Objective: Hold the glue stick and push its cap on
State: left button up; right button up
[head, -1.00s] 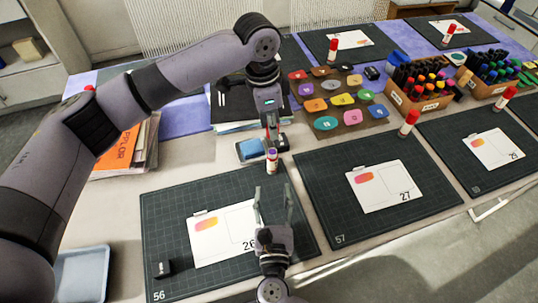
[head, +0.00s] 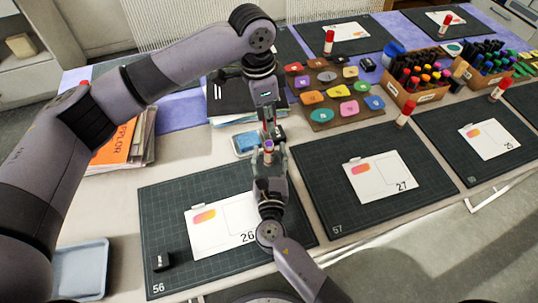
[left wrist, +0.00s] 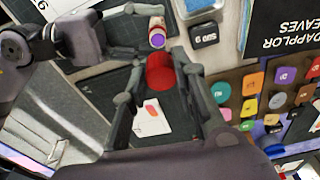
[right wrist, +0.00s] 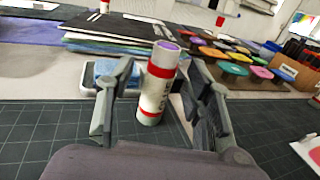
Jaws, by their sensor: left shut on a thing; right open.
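My right gripper (right wrist: 158,95) is open, with one finger on each side of the glue stick. In the right wrist view, gaps show between the fingers and the stick.
A blue pad in a tin (right wrist: 105,72) sits close behind the glue stick. Mat 56 (head: 165,215) with a card (head: 225,228) and a small black block (head: 161,262) lies in front. Capped glue sticks (head: 404,114) stand by other mats.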

jog(key=shift+w, duration=0.8)
grip_shut()
dwell(0.5)
